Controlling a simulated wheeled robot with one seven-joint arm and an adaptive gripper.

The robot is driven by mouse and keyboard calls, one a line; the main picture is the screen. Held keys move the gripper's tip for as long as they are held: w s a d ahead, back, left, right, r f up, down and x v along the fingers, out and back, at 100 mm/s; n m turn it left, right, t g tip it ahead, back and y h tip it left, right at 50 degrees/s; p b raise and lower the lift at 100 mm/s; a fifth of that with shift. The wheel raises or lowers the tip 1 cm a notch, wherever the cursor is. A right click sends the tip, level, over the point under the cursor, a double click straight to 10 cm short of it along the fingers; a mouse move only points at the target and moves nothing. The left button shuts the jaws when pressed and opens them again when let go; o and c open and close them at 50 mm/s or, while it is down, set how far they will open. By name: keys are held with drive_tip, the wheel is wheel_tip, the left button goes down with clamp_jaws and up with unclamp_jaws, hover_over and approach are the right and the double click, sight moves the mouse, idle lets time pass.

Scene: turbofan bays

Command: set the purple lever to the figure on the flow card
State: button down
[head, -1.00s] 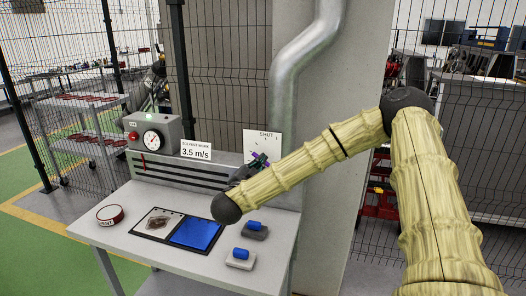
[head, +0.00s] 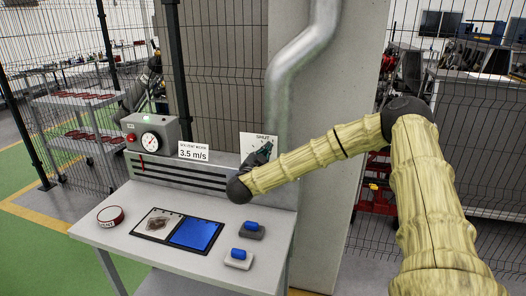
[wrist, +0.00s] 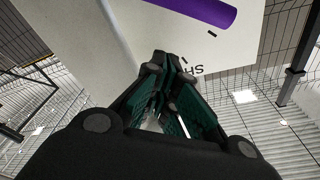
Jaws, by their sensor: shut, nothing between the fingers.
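The flow card (head: 193,152) stands on the back of the bench and reads "SOLVENT WORK 3.5 m/s". The purple lever (wrist: 208,12) shows at the top of the wrist view, in front of a white plate. In the head view the white plate (head: 247,139) is marked "SHUT" at its top; my gripper hides the lever there. My gripper (head: 268,147) is in front of that plate. In the wrist view my gripper (wrist: 165,62) has its fingers together and empty, below the lever and apart from it in the picture.
A grey box with a round dial (head: 150,141) and a red lamp stands at the back left of the bench. On the bench lie a red-banded round thing (head: 109,216), a blue panel (head: 197,234) and two blue-topped blocks (head: 238,259). A silver pipe (head: 297,70) runs above.

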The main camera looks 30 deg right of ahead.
drive_tip(key=shift+w+a+f+p, duration=0.3)
drive_tip(key=shift+a+f, duration=0.2)
drive_tip(key=shift+f, duration=0.2)
drive_tip(key=shift+w+a+f+p, duration=0.2)
drive_tip(key=shift+a+f+p, duration=0.1)
drive_tip(key=shift+a+f, duration=0.3)
drive_tip(key=shift+d+f, duration=0.1)
drive_tip(key=shift+d, duration=0.05)
drive_tip(key=shift+w+a+f+n+b, duration=0.25)
drive_tip(key=shift+a+f+n+b, duration=0.1)
drive_tip(key=shift+f+n+b, duration=0.1)
